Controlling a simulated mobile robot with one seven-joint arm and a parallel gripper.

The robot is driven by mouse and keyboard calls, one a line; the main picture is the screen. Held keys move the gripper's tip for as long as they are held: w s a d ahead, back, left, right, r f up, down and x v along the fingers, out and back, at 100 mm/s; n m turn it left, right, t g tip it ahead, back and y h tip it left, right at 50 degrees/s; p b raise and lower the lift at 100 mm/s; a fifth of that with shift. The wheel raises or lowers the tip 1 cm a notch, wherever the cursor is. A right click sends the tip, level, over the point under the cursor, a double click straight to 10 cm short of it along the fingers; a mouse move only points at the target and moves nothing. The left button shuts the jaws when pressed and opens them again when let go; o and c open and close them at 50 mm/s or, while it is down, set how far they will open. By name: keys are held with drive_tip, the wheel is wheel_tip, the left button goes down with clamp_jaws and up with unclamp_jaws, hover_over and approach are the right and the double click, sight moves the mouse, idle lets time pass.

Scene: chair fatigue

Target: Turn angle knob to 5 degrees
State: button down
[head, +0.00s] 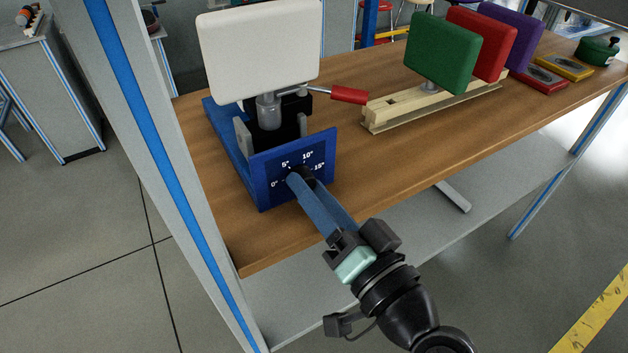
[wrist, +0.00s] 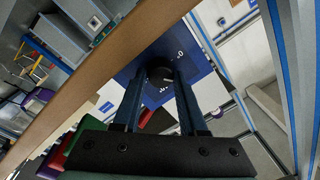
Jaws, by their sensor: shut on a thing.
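The blue fixture (head: 262,188) stands at the left end of the wooden table. Its front plate has white marks reading 0°, 5°, 10° and 15°. The black angle knob (head: 307,175) sits on this plate below the marks, partly hidden by my fingers. In the wrist view the round black knob (wrist: 159,74) lies between the fingertips. My gripper (head: 299,178) reaches in from the lower right with its long blue fingers shut on the knob; it also shows in the wrist view (wrist: 160,77). I cannot tell which mark the knob points to.
A white panel (head: 260,50) stands on top of the fixture, with a red-handled lever (head: 348,95) beside it. A wooden rack (head: 420,105) holds green (head: 443,52), red and purple panels. A grey post with a blue stripe (head: 150,150) rises at the left. The table front is clear.

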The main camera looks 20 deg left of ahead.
drive_tip(key=shift+f+m, duration=0.1)
drive_tip(key=shift+m, duration=0.4)
drive_tip(key=shift+c, duration=2.2)
unclamp_jaws()
drive_tip(key=r+v, duration=0.1)
drive_tip(key=v, duration=1.2)
drive_tip(key=shift+f, duration=0.4)
